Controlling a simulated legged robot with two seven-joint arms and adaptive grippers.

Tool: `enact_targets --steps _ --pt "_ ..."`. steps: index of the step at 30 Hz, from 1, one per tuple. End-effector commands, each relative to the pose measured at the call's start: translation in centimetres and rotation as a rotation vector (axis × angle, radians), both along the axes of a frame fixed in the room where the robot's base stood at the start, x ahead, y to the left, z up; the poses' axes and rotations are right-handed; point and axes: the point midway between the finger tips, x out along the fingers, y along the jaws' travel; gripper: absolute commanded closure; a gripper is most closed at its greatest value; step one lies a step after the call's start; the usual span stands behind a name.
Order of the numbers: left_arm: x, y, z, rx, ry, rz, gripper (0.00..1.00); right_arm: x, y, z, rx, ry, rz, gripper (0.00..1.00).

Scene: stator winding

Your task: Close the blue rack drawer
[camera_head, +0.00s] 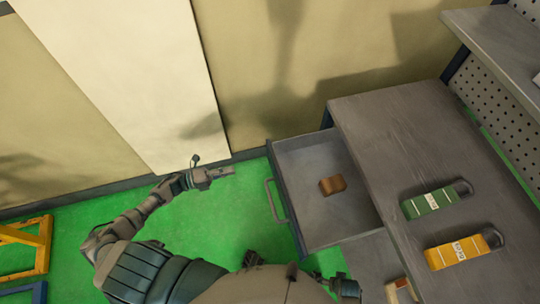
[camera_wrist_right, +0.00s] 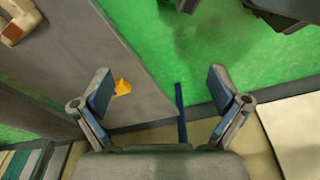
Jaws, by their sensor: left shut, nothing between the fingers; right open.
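The drawer (camera_head: 318,226) of the blue-framed rack is pulled out at the left side of the grey bench in the head view. Its front carries a grey handle (camera_head: 270,201) facing left, and a small brown block (camera_head: 332,185) lies inside. My left gripper (camera_head: 228,171) is shut and empty, left of the drawer and apart from the handle, above the green floor. My right gripper (camera_wrist_right: 162,84) is open in the right wrist view, with nothing between its fingers. In the head view only part of my right arm shows at the bottom edge.
A pale wall panel (camera_head: 140,80) stands behind. A yellow frame (camera_head: 30,238) stands at the far left. Green floor (camera_head: 235,215) is clear left of the drawer.

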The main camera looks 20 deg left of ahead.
Motion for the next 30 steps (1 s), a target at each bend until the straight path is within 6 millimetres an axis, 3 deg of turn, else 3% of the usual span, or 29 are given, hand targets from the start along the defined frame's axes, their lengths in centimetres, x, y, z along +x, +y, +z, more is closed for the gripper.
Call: enact_targets --steps 7,19,30 --pt "1.5 -2.5 0.5 0.001 -0.018 -0.019 1.0 -0.1 0.0 0.0 0.0 0.002 0.0 0.02" --pt "6.2 -9.6 0.4 0.003 -0.014 -0.015 1.0 -0.1 0.0 -0.7 0.001 0.0 0.001 0.02" --pt "7.8 -11.6 0.2 0.002 -0.01 -0.013 1.0 -0.5 -0.1 -1.2 0.0 0.005 0.001 0.02"
